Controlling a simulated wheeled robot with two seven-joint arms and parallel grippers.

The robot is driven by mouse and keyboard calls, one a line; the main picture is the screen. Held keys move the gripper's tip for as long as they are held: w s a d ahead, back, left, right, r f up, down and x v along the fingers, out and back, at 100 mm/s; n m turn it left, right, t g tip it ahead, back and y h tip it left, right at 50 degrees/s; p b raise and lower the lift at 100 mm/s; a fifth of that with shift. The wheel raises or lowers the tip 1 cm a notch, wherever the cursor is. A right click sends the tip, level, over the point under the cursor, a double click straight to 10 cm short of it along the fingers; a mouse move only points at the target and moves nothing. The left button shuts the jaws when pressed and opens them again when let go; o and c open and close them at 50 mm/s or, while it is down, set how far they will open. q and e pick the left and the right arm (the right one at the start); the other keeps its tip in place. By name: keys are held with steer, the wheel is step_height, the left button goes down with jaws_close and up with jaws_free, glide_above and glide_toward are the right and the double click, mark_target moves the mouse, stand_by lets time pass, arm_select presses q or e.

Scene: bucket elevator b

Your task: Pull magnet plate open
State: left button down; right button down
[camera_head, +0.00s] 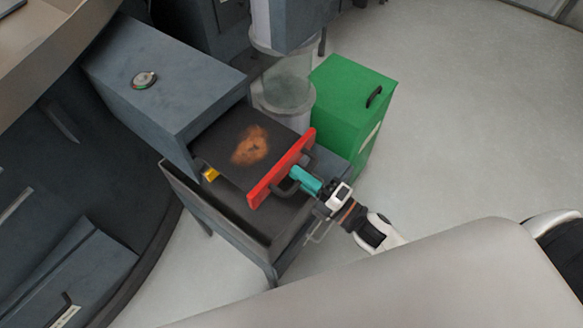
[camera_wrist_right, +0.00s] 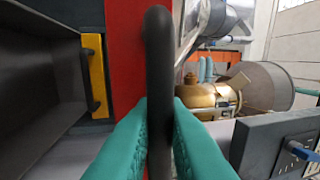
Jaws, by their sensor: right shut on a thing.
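The magnet plate (camera_head: 245,150) is a dark flat drawer with an orange-brown patch on top and a red front panel (camera_head: 281,168). It sticks out of the grey housing (camera_head: 165,80). A dark curved handle (camera_head: 284,188) is on the red front. My right gripper (camera_head: 303,180), with teal fingers, is shut on this handle. In the right wrist view the handle (camera_wrist_right: 158,60) runs upright between the teal fingers (camera_wrist_right: 160,130), beside the red panel (camera_wrist_right: 124,50). My left gripper is not in view.
A grey open tray (camera_head: 240,215) lies under the plate. A yellow part (camera_head: 210,174) shows below the plate's left edge. A green box (camera_head: 345,105) stands behind to the right, beside a clear cylinder (camera_head: 287,85). The floor to the right is clear.

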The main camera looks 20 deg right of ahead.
steer(key=shift+s+f, duration=0.1)
steer(key=c, duration=1.5)
jaws_free()
steer(key=shift+d, duration=0.1)
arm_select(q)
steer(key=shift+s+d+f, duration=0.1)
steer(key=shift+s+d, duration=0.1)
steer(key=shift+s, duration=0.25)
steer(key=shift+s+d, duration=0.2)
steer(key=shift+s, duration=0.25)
